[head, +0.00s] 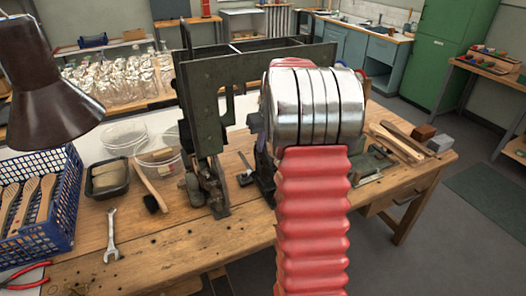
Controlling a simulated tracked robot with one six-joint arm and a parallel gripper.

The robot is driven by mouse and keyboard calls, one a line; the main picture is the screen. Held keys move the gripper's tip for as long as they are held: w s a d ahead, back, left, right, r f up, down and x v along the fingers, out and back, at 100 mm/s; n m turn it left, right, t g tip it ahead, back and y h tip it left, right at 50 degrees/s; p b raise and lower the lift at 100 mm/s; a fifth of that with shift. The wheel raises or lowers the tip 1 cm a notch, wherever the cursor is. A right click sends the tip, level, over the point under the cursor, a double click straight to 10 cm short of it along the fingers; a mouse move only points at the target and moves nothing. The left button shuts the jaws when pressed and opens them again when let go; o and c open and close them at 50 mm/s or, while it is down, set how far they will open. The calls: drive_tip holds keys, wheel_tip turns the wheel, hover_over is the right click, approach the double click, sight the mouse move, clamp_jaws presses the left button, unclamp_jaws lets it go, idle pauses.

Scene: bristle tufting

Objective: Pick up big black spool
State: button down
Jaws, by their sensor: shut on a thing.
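My arm, with a red ribbed sleeve and shiny metal rings, rises at centre right in the head view, in front of the bench. My gripper's fingers are not visible, and whatever is behind the metal rings is hidden. I cannot make out a big black spool anywhere in the view. A dark green tufting machine (215,110) stands on the wooden bench (160,245), directly left of and behind my arm.
A blue crate (68,205) with wooden brush handles stands at the left, below a brown lamp (45,95). Wood strips (397,142) lie right. The front bench is mostly clear.

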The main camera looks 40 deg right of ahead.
wheel_tip(320, 180, up, 4)
drive_tip(key=shift+f, duration=0.1)
drive_tip(key=s+a, duration=1.1)
drive_tip(key=a, duration=0.3)
drive_tip(key=shift+s, duration=0.15)
idle(1.0)
